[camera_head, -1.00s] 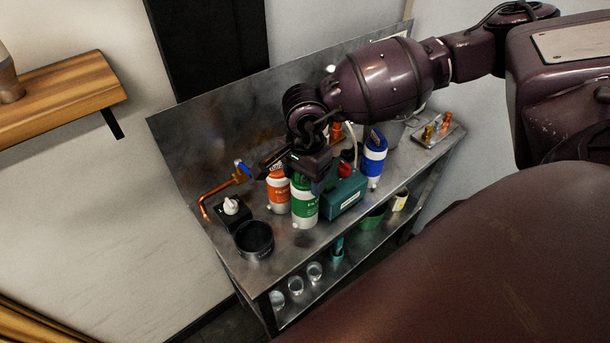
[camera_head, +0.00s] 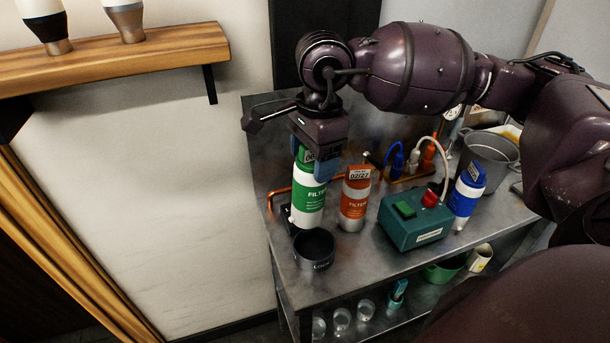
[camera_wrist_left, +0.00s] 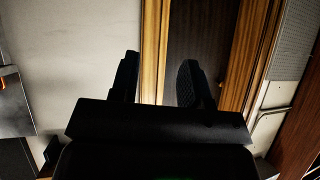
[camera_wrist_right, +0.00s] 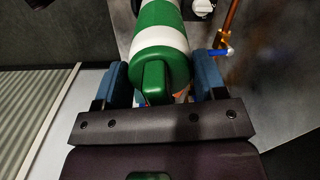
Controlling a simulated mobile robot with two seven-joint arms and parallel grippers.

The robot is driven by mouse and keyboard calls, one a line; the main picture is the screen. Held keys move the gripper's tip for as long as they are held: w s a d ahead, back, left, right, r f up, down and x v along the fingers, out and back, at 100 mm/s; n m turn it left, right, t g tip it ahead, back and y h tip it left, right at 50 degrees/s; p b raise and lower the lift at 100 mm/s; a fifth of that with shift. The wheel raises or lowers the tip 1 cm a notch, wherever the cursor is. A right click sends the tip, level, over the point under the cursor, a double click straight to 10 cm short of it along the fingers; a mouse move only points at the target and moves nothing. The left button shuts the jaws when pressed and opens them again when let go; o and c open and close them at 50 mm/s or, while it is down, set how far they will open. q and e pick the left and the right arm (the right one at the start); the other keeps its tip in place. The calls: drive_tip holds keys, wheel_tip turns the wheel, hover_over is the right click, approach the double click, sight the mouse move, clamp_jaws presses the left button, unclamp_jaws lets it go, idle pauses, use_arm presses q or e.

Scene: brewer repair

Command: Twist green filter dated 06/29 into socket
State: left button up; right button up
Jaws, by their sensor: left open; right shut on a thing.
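My right gripper (camera_head: 316,168) is shut on the top of a green and white filter (camera_head: 309,203), holding it upright at the left end of the metal bench. In the right wrist view the green filter (camera_wrist_right: 160,45) sits between the blue finger pads. Its date tag is mostly covered by the gripper. A white fitting on a black block (camera_wrist_right: 203,7), likely the socket, shows beside the filter there. In the head view the filter hides most of this block; whether they touch cannot be told. My left gripper (camera_wrist_left: 160,80) is open and empty, away from the bench.
An orange filter (camera_head: 355,203) tagged 02/27 stands just right of the green one. A black pot (camera_head: 314,252) stands in front. A teal box (camera_head: 414,222) with a red knob, a blue filter (camera_head: 466,200) and a grey bucket (camera_head: 490,155) are farther right.

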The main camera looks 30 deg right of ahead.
sight(316, 203)
drive_tip(key=shift+s+r, duration=0.15)
drive_tip(key=shift+s, duration=0.15)
drive_tip(key=shift+s+d+m+g+h, duration=0.15)
drive_tip(key=shift+m+g+h, duration=0.15)
drive_tip(key=shift+d, duration=0.1)
drive_tip(key=shift+f, duration=0.35)
drive_tip(key=shift+f+b, duration=0.4)
drive_tip(key=shift+f, duration=0.3)
wheel_tip(316, 203, down, 4)
drive_tip(key=shift+r+b, duration=0.1)
drive_tip(key=shift+b, duration=0.8)
drive_tip(key=shift+f+b, duration=0.7)
drive_tip(key=shift+f, duration=0.4)
drive_tip(key=shift+f+b, duration=0.6)
drive_tip(key=shift+f, duration=0.35)
use_arm(q)
drive_tip(key=f, duration=0.4)
drive_tip(key=shift+w+d, duration=0.15)
drive_tip(key=shift+w, duration=0.1)
drive_tip(key=shift+s+f+b, duration=0.1)
drive_tip(key=shift+f+b, duration=0.2)
drive_tip(key=shift+f, duration=0.15)
use_arm(e)
drive_tip(key=shift+f, duration=0.35)
